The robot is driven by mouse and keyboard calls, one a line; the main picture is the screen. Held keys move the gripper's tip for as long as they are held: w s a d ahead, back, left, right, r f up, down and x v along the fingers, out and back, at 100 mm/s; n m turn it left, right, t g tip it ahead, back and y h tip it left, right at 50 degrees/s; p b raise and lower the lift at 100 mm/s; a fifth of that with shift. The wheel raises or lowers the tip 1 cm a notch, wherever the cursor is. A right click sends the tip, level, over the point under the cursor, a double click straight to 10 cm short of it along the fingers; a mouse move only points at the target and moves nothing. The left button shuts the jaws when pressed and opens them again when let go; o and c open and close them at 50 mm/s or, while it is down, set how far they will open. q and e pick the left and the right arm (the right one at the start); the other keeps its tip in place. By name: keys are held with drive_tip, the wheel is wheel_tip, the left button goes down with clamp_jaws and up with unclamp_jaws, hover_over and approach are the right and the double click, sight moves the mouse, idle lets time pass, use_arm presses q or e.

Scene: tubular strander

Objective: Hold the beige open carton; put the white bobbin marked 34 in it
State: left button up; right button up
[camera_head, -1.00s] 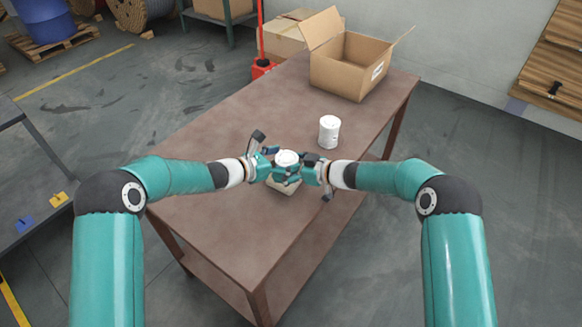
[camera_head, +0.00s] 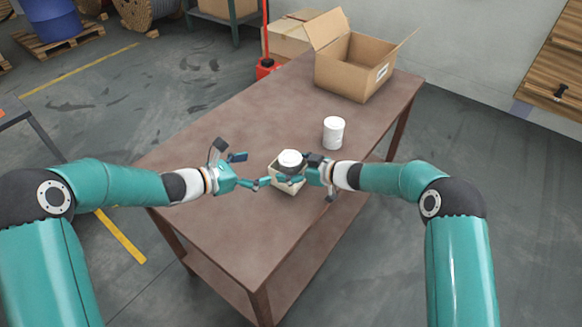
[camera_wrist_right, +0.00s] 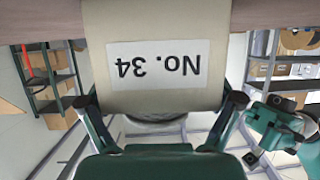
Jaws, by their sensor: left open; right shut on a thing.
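I cannot tell how far the bobbin is inside the carton. My left gripper (camera_head: 250,174) is open, with its fingers at the carton's left side. I cannot tell whether a fingertip touches it.
Another white bobbin (camera_head: 333,133) stands on the brown table (camera_head: 215,215) behind my right gripper. A large open cardboard box (camera_head: 345,76) stands at the far end. The table's left and front parts are clear.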

idle(0.3)
drive_tip(key=o, duration=0.8)
